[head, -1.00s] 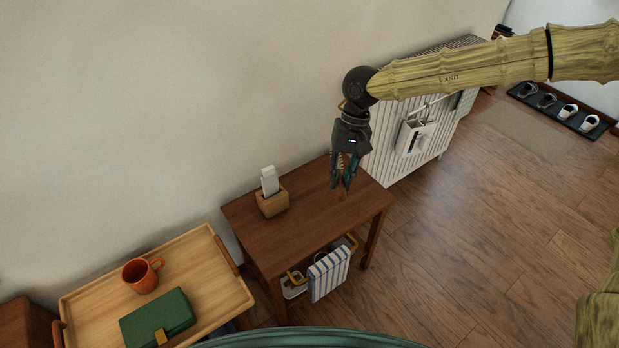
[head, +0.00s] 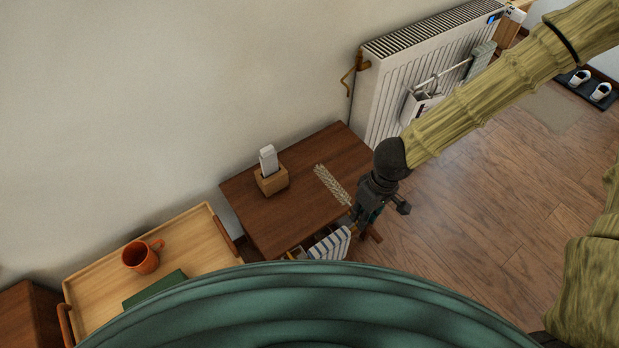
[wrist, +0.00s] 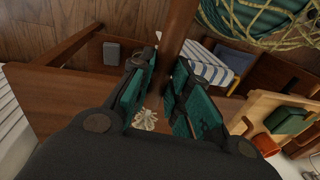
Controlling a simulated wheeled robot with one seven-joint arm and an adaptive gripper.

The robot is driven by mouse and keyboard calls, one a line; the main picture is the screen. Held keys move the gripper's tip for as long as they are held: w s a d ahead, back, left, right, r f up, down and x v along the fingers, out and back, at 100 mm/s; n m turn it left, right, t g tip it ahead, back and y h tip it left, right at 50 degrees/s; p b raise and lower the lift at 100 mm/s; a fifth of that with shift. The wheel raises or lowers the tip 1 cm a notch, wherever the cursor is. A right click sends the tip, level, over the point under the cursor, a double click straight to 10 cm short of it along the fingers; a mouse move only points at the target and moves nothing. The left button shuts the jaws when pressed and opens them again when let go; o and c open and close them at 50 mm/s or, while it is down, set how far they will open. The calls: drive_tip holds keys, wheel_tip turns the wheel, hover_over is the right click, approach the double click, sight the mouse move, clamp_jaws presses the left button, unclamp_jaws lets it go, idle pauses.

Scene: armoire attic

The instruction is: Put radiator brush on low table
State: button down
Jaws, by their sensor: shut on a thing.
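The radiator brush (head: 331,185) shows its long pale bristly head in the head view, lying over the right part of the dark brown low table (head: 293,222). My gripper (head: 366,215) is at the table's front right edge, shut on the brush. In the wrist view the bristles (wrist: 146,121) show end-on below my gripper (wrist: 160,100), and a brown shaft, seemingly the handle, runs up between the fingers. I cannot tell whether the bristles touch the tabletop. My fingers are partly hidden in the head view.
A wooden box with a white device (head: 271,178) stands on the table's back left. A striped cloth (head: 329,244) hangs at the front. A tray (head: 95,277) with an orange mug (head: 141,257) is to the left. A white radiator (head: 390,95) stands behind; the tabletop's middle is clear.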

drive_tip(key=shift+s, duration=0.3)
drive_tip(key=shift+a+f, duration=0.1)
drive_tip(key=b, duration=0.1)
hover_over(322, 194)
drive_tip(key=shift+f, duration=0.75)
drive_tip(key=shift+f+b, duration=0.55)
drive_tip(key=shift+f, duration=1.15)
drive_tip(key=shift+f, duration=0.1)
drive_tip(key=c, duration=1.3)
unclamp_jaws()
drive_tip(key=shift+c, duration=0.2)
drive_tip(key=r, duration=0.4)
drive_tip(key=d+r+p, duration=0.1)
drive_tip(key=r, duration=0.3)
drive_tip(key=r+p, duration=0.1)
drive_tip(key=r, duration=0.3)
drive_tip(key=shift+w+d, duration=0.4)
